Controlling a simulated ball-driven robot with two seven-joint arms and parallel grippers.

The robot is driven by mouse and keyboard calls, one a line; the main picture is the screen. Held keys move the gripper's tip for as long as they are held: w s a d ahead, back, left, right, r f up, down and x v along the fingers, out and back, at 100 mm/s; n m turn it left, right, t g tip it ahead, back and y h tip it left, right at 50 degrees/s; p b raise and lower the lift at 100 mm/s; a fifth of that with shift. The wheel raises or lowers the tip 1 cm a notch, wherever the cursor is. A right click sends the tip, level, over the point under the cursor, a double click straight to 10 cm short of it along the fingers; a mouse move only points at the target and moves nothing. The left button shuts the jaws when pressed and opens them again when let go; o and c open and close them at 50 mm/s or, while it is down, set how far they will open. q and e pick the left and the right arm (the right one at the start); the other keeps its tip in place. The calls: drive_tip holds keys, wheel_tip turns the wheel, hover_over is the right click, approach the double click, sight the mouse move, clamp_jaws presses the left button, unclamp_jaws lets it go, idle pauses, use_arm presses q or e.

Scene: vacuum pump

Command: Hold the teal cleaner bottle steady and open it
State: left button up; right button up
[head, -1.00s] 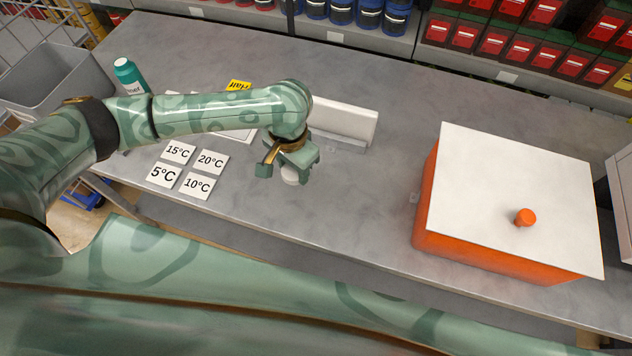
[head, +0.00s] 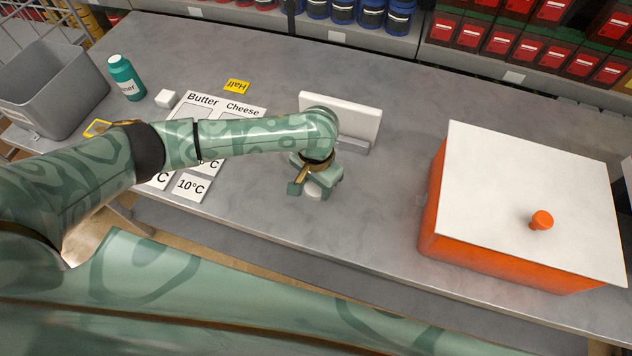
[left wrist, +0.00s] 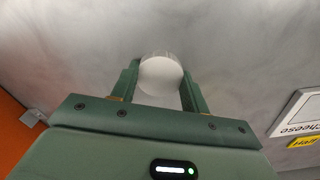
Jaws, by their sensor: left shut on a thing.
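The teal cleaner bottle (head: 126,80) stands upright at the far left of the table in the head view, beside a grey bin. Its label is partly readable. My left gripper (head: 315,186) is well to the right of the bottle and nearer me, over the bench. It is shut on a small white round piece (left wrist: 160,74), which sits between its two fingers in the left wrist view. The piece also shows under the gripper in the head view (head: 313,194). I cannot tell whether it touches the bench. My right gripper is not in view.
A white panel (head: 352,116) stands behind my left gripper. An orange box (head: 440,225) with a white lid stands at right. Clear bench lies between.

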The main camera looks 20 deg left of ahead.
sight(316, 187)
use_arm(q)
drive_tip(key=o, duration=1.1)
drive_tip(key=shift+r, duration=0.1)
wheel_tip(316, 187, up, 12)
drive_tip(key=p, duration=0.5)
